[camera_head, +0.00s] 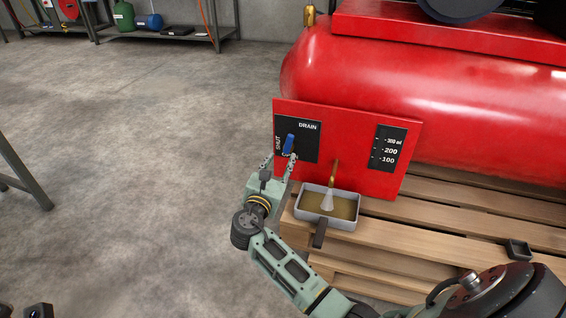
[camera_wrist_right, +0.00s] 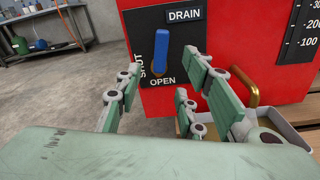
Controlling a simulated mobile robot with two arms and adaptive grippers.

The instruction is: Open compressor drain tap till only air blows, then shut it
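The blue drain tap handle (camera_head: 288,143) is on a black plate marked DRAIN on the red panel (camera_head: 350,130). In the right wrist view the handle (camera_wrist_right: 162,45) stands upright, with SHUT at its left and OPEN below. My right gripper (camera_head: 280,162) is open just below and in front of the handle. Its fingers (camera_wrist_right: 166,76) are spread, with the handle beyond the gap; no grip shows. A pale cone-shaped stream (camera_head: 327,201) leaves the brass outlet pipe (camera_head: 336,170) into a grey tray (camera_head: 351,221) holding yellowish liquid.
A black level scale (camera_head: 389,147) marked 100, 200 and 300 ml is at the panel's right. The red compressor tank (camera_head: 420,95) rests on a wooden pallet (camera_head: 450,232). A small black box (camera_head: 518,250) sits on the pallet. The concrete floor at left is clear.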

